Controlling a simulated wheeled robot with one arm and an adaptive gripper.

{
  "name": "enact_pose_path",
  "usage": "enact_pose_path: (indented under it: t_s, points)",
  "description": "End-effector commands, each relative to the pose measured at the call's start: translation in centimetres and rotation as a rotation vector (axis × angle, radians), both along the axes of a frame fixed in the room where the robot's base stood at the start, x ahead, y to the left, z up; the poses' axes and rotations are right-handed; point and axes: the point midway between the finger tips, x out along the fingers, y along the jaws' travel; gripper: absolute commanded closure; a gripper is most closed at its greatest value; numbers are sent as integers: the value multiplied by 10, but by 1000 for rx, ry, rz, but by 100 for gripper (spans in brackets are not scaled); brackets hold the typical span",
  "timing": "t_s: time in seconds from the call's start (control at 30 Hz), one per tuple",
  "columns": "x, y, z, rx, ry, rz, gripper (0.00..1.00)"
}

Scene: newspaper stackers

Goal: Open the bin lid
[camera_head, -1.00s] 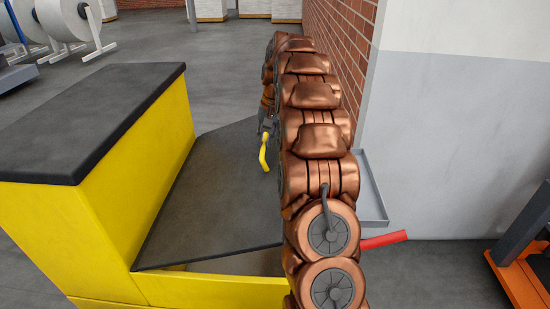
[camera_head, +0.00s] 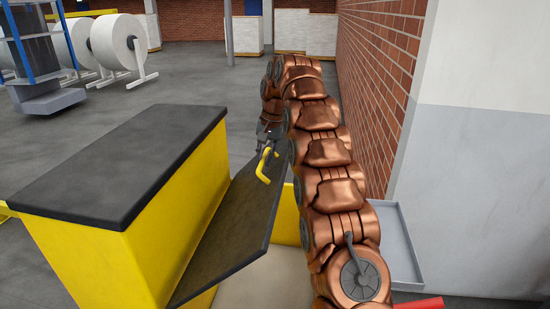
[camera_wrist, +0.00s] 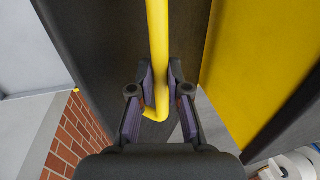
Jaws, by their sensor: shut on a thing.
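The bin (camera_head: 95,245) is a yellow box with a dark top on its left part. Its dark grey lid (camera_head: 232,225) is tilted up steeply, its right edge raised, and the pale inside of the bin shows beneath it. A yellow bar handle (camera_head: 264,167) stands on the lid. My gripper (camera_head: 268,138) is at the far end of the handle, partly hidden by my arm. In the wrist view my gripper (camera_wrist: 160,92) is shut on the yellow handle (camera_wrist: 158,45), with one finger on each side of it.
A grey tray (camera_head: 397,250) and a red bar (camera_head: 420,304) are to the right of my arm, by the wall. A brick wall (camera_head: 380,85) runs close along the right. White paper rolls (camera_head: 118,42) stand at the back left. Open floor lies behind the bin.

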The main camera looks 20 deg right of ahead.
Motion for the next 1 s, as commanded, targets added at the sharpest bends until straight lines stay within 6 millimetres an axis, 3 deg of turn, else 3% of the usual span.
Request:
enact_pose_path:
  t_s: [0.03,0.47,0.5,0.7,1.0]
  points:
    - [2,9,-5,6,8,15,100]
    - [2,11,-5,6,8,16,100]
    - [2,11,-5,5,9,15,80]
    - [2,6,-2,4,4,8,60]
    - [2,4,0,3,1,5,59]
